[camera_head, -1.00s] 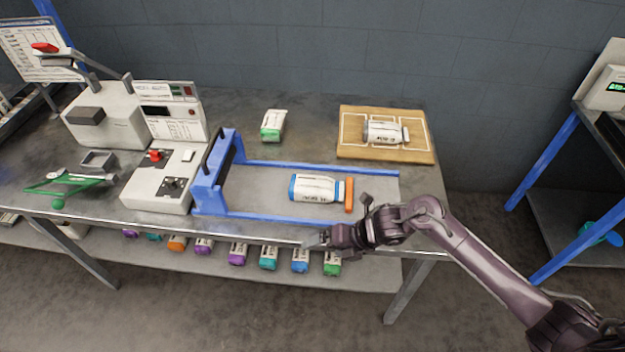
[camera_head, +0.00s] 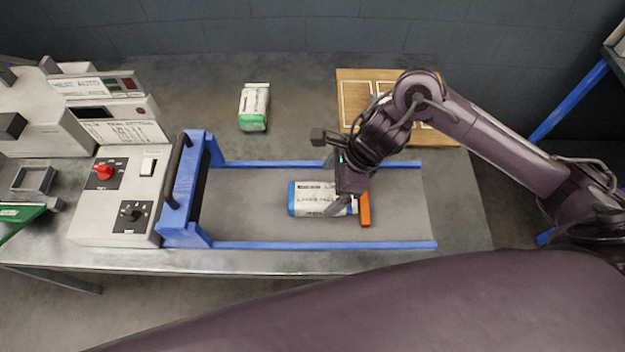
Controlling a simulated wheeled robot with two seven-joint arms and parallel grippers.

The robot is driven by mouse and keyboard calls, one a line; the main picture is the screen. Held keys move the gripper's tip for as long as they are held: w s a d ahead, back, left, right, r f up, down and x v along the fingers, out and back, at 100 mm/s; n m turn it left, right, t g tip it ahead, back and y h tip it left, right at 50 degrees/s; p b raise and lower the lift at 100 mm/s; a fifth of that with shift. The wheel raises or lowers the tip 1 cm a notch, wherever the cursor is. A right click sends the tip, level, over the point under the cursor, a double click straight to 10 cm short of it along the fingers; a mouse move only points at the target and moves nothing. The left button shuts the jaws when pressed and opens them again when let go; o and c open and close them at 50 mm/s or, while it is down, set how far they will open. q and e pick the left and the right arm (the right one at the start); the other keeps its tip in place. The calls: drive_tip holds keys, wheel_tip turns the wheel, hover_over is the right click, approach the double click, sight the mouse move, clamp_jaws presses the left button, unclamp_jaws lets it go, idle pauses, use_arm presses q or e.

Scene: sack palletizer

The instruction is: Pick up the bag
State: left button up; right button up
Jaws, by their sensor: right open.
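A white bag with a blue end (camera_head: 312,199) lies flat on the conveyor between the blue rails. Its right end is partly hidden by my right gripper (camera_head: 334,184). My right gripper is open, with one finger by the bag's far side and the other by its near side. I cannot tell whether the fingers touch it. A white bag with a green end (camera_head: 254,108) stands apart on the table behind the conveyor. My left gripper is out of the picture.
An orange stop (camera_head: 365,208) is at the bag's right end. A blue frame (camera_head: 184,200) and a control box (camera_head: 124,192) stand at the left. A wooden pallet board (camera_head: 352,90) at the back right is partly covered by my right arm.

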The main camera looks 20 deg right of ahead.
sight(323, 194)
drive_tip(key=x, duration=0.1)
drive_tip(key=p+x, duration=0.1)
drive_tip(key=x, duration=0.1)
drive_tip(key=shift+s+a+f, duration=0.15)
drive_tip(key=shift+s+f, duration=0.1)
drive_tip(key=x, duration=0.1)
drive_tip(key=p+x, duration=0.1)
drive_tip(key=shift+w+f, duration=0.3)
drive_tip(key=shift+f, duration=0.05)
drive_tip(key=shift+a+f, duration=0.15)
drive_tip(key=shift+f, duration=0.3)
drive_tip(key=c, duration=0.9)
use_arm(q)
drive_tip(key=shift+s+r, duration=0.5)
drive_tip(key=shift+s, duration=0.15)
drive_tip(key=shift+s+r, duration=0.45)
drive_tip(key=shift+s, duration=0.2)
use_arm(e)
drive_tip(key=shift+w+r, duration=0.1)
drive_tip(key=c, duration=0.4)
drive_tip(key=shift+c, duration=0.2)
